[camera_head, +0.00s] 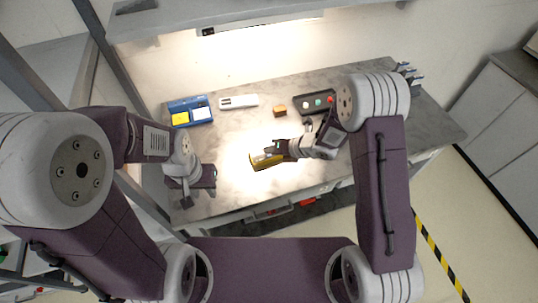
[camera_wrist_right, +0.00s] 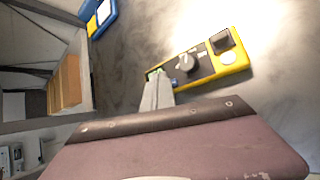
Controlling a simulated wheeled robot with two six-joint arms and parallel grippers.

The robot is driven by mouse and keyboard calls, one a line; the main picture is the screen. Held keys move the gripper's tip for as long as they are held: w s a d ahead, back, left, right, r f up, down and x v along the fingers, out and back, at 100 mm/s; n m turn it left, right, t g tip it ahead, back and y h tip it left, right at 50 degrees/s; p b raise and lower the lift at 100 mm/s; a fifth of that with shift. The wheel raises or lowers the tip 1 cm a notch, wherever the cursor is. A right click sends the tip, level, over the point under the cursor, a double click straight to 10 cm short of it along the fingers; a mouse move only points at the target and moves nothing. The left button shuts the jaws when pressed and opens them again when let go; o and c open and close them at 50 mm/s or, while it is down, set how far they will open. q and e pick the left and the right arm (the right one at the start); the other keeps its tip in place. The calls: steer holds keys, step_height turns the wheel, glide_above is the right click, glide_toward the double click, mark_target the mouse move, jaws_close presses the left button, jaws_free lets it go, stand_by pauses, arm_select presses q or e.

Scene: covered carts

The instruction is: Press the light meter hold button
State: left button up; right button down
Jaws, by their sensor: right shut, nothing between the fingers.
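The light meter (camera_head: 262,161) is a yellow and black device lying on the lit middle of the bench. In the right wrist view the meter (camera_wrist_right: 205,66) shows a dark round knob, a raised black square, a pale round disc and a small green patch at its left end. My right gripper (camera_head: 281,148) is shut and empty. Its fingertips (camera_wrist_right: 157,78) overlap the meter's left end in the wrist view; whether they touch cannot be told. My left gripper (camera_head: 187,198) is over the bench's left front part, away from the meter; its finger gap is unclear.
A blue case (camera_head: 187,102) with yellow and white parts, a white device (camera_head: 238,102), an orange-brown block (camera_head: 280,111) and a dark button box (camera_head: 304,107) stand along the back. A shelf (camera_head: 180,17) overhangs behind.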

stand_by(0.6)
steer(key=shift+f+b, duration=0.4)
steer(key=shift+b, duration=0.2)
steer(key=shift+f+b, duration=0.4)
steer(key=shift+b, duration=0.15)
stand_by(0.3)
steer(key=shift+r, duration=0.1)
steer(key=shift+r+p, duration=0.5)
steer(key=shift+r, duration=0.2)
step_height(320, 180, up, 5)
steer(key=p, duration=0.3)
steer(key=shift+p, duration=0.35)
